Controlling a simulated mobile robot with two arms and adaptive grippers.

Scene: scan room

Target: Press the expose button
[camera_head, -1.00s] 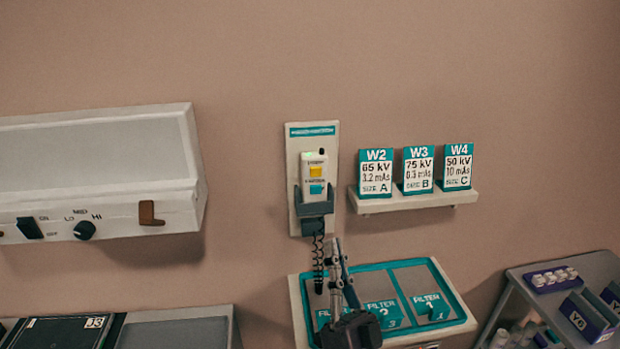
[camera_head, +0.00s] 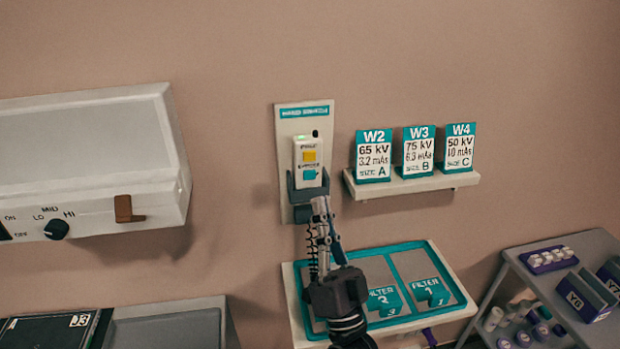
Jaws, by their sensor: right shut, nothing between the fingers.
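A white hand switch (camera_head: 309,161) sits in a dark holder (camera_head: 304,194) on a pale wall plate (camera_head: 287,150). It has a yellow button (camera_head: 310,156) above and a teal button (camera_head: 309,174) below, with small lettering beside them that I cannot read surely. A green light shows near its top. My right gripper (camera_head: 319,202) is shut and empty, pointing up, with its tips just below the teal button and in front of the holder in the picture. I cannot tell whether it touches anything. My left gripper is not in view.
A shelf (camera_head: 410,184) with cards W2, W3 and W4 is right of the switch. A filter tray (camera_head: 455,292) lies below, partly behind my arm. A light box (camera_head: 90,170) hangs at left. A grey cart (camera_head: 590,245) stands at lower right.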

